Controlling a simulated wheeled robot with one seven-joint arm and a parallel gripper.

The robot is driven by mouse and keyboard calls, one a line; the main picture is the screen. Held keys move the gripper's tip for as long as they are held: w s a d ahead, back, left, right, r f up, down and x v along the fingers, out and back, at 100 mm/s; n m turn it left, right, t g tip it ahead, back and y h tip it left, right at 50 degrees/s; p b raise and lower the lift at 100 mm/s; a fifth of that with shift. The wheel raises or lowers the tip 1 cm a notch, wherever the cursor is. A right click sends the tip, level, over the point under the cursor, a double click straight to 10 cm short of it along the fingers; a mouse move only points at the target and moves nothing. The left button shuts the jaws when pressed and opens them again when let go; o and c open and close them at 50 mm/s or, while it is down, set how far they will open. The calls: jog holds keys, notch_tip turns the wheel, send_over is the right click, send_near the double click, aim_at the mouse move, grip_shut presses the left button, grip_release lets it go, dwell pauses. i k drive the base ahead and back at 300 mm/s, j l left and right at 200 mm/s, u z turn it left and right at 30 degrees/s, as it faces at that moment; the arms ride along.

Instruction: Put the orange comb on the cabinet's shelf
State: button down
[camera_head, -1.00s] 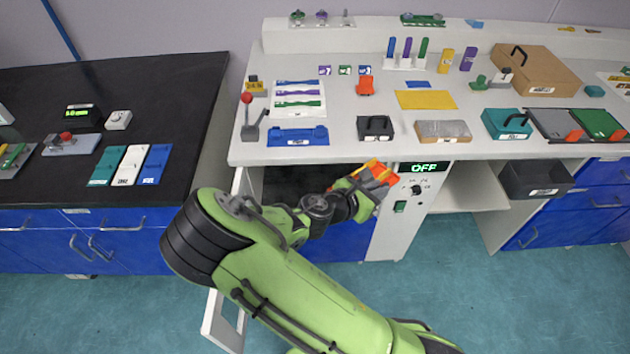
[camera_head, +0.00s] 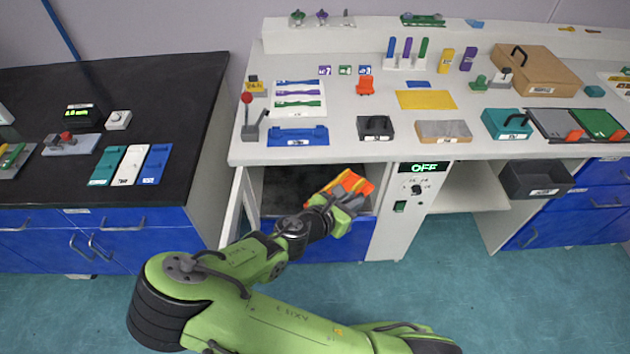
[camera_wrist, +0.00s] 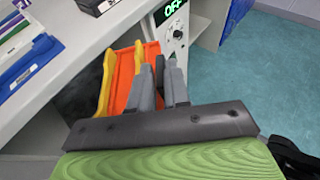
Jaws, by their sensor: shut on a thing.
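The orange comb (camera_head: 344,184), with yellow side parts, is in my gripper (camera_head: 347,199) at the front of the open cabinet under the white bench. In the wrist view the comb (camera_wrist: 124,76) lies to the left of the grey fingers of my gripper (camera_wrist: 170,68), which are shut on its near edge. The cabinet's dark interior shelf (camera_head: 285,188) shows behind and left of the comb. The cabinet's white door (camera_head: 233,212) stands open at the left. I cannot tell whether the comb touches the shelf.
The control panel (camera_head: 412,205) reading OFF stands just right of the opening. The bench top (camera_head: 340,150) above holds a blue tray (camera_head: 298,136), a dark handled block (camera_head: 376,128) and several other items. A grey bin (camera_head: 536,180) is further right.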

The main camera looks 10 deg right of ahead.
aim_at(314, 179)
jog(key=l+u, duration=0.2)
jog(key=u, duration=0.2)
jog(key=k+l+u, duration=0.1)
jog(key=u, duration=0.3)
jog(key=k+l+u, duration=0.1)
jog(key=l+u, duration=0.15)
jog(key=u, duration=0.15)
jog(key=k+l+u, duration=0.15)
jog(key=u, duration=0.25)
jog(key=k+l+u, duration=0.1)
jog(key=u, duration=0.3)
